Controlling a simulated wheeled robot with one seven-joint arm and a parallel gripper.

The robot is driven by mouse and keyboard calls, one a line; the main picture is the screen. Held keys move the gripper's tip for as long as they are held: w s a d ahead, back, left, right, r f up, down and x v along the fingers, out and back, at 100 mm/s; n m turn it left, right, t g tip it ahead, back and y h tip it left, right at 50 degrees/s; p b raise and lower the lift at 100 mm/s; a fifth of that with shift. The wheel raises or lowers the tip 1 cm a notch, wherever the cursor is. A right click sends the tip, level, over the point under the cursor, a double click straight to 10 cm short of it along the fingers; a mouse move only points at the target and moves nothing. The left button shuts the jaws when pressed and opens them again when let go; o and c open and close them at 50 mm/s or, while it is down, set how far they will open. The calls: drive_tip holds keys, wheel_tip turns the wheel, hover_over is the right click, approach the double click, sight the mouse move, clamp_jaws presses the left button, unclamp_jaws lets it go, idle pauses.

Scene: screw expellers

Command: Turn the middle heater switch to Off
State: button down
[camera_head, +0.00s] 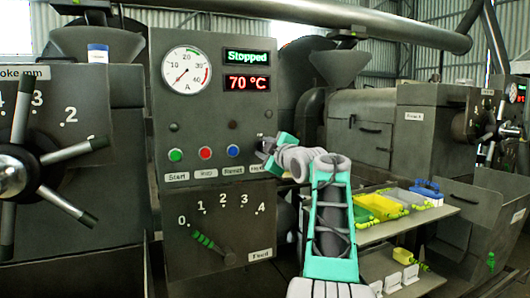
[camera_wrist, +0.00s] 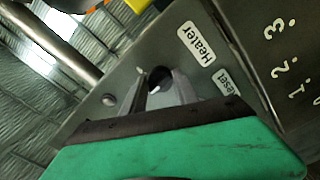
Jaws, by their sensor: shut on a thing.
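The middle machine's control panel (camera_head: 208,120) stands upright in the centre of the head view. My gripper (camera_head: 263,147) is at its right edge, above the small Heater label (camera_head: 257,168). In the wrist view my gripper (camera_wrist: 162,92) has its two grey fingers closed around the dark round heater switch (camera_wrist: 160,76). The Heater label (camera_wrist: 196,44) shows beside the switch, turned with the tilted camera. The fingers and wrist hide most of the switch, so I cannot read its position. The display (camera_head: 247,83) reads 70 °C.
Green, red and blue buttons (camera_head: 205,153) sit left of my gripper. A green-handled feed lever (camera_head: 212,245) is below on a 0–4 scale. A spoked choke wheel (camera_head: 20,170) is at the left. A shelf with coloured bins (camera_head: 380,206) is right of my arm.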

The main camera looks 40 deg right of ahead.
idle(0.4)
drive_tip(key=c, duration=0.9)
unclamp_jaws()
drive_tip(key=shift+c, duration=0.2)
drive_tip(key=b+v, duration=0.1)
drive_tip(key=v, duration=0.6)
drive_tip(key=shift+s+b, duration=0.3)
drive_tip(key=shift+s, duration=0.1)
drive_tip(key=shift+a, duration=0.25)
